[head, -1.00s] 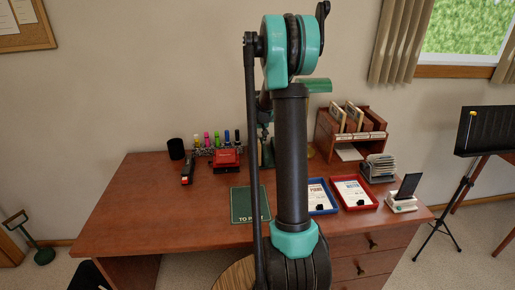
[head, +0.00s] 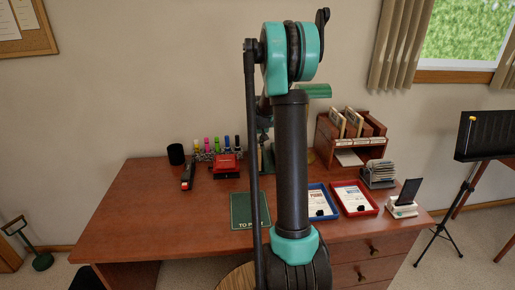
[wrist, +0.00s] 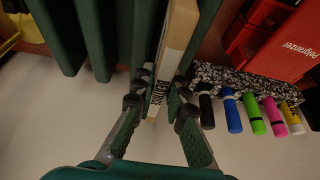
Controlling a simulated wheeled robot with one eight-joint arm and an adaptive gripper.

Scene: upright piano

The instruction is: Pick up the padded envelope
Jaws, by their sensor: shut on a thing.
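In the wrist view a tan, flat item with dark lettering, apparently the padded envelope (wrist: 176,42), stands on edge between my fingers. My gripper (wrist: 160,88) is shut on it, one finger on each side near its lower end. In the head view my own arm hides the gripper and the envelope. A green mat lettered "TO P…" (head: 246,211) lies on the desk front, partly covered by my arm.
Dark green upright panels (wrist: 105,35) stand close left of the envelope. A speckled holder with several markers (wrist: 230,80) and a red box (wrist: 285,40) are close right. Blue (head: 334,213) and red (head: 373,209) trays lie on the desk (head: 140,200), whose left part is clear.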

